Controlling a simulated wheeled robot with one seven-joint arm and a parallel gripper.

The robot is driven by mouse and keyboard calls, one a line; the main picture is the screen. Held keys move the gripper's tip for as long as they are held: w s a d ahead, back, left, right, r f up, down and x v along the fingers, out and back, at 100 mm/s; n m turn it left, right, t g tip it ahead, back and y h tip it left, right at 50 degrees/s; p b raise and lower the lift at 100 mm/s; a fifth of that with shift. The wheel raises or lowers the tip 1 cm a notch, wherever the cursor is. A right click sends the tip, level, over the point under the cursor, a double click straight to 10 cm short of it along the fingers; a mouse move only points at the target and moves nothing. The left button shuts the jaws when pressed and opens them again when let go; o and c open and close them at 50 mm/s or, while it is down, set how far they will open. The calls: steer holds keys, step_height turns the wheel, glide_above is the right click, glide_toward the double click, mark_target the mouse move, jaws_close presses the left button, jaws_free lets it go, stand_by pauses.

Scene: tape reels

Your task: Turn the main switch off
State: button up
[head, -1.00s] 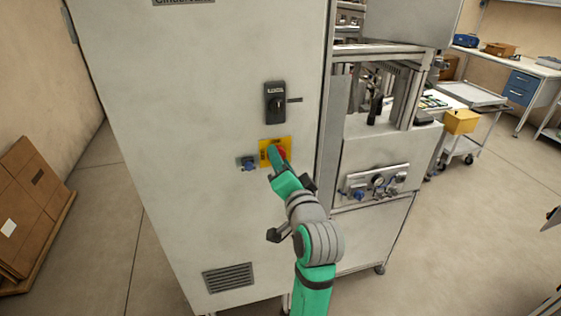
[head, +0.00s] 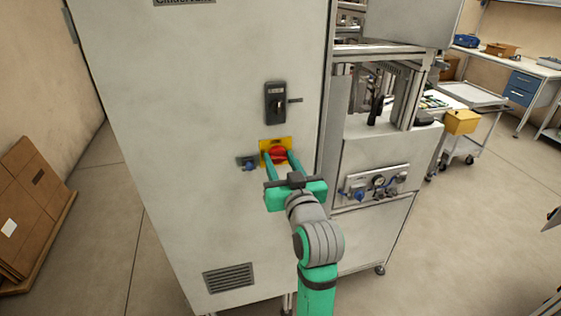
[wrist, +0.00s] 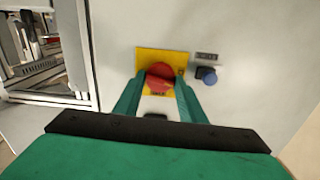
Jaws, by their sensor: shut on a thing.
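The main switch is a red rotary knob (head: 278,154) on a yellow plate (head: 264,144) on the cabinet front. It also shows in the wrist view (wrist: 159,75), where its red grip bar looks slanted against the plate. My green gripper (head: 280,159) reaches the plate with one finger on each side of the knob. In the wrist view my gripper's fingers (wrist: 157,92) are closed on the knob's sides. The fingers hide parts of the plate and the lower knob.
A black handle unit (head: 275,103) is above the switch. A small blue knob (head: 249,166) is close at its left, shown at right in the wrist view (wrist: 206,75). An open machine with a gauge panel (head: 376,184) stands to the right.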

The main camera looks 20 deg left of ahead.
steer(key=shift+f+n, duration=0.1)
steer(key=shift+n, duration=1.2)
steer(key=o, duration=1)
steer(key=shift+o, duration=0.2)
steer(key=v, duration=1.1)
steer(key=shift+w, duration=0.1)
